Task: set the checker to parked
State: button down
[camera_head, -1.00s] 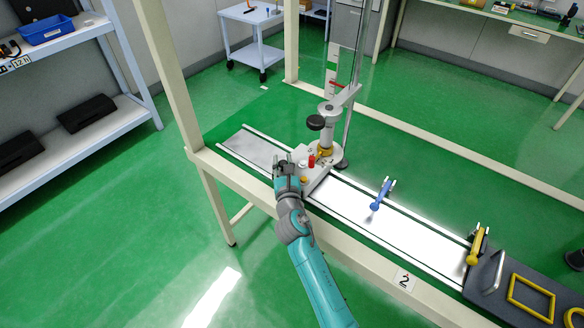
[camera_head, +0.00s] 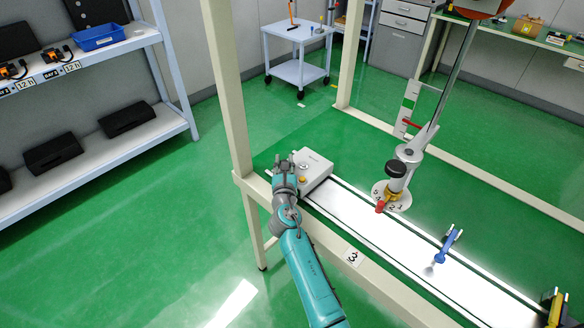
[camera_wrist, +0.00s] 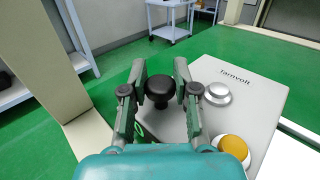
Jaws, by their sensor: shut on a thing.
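A light grey box (camera_head: 317,168), which I take to be the checker, sits at the far left end of the rail track (camera_head: 375,222). My gripper (camera_head: 284,160) is at the left side of the box. In the wrist view my gripper (camera_wrist: 160,72) has one finger on each side of the black knob and is shut on it.
A shelf (camera_head: 90,145) is at left.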

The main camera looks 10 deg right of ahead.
jog(key=shift+w+a, duration=0.25)
jog(key=shift+w, duration=0.05)
jog(key=shift+r, duration=0.1)
jog(key=c, duration=0.8)
grip_release()
jog(key=shift+a, duration=0.1)
jog(key=shift+c, duration=0.2)
jog(key=s, duration=0.4)
jog(key=s+a, duration=0.1)
jog(key=s, duration=0.6)
jog(key=shift+s+a, duration=0.4)
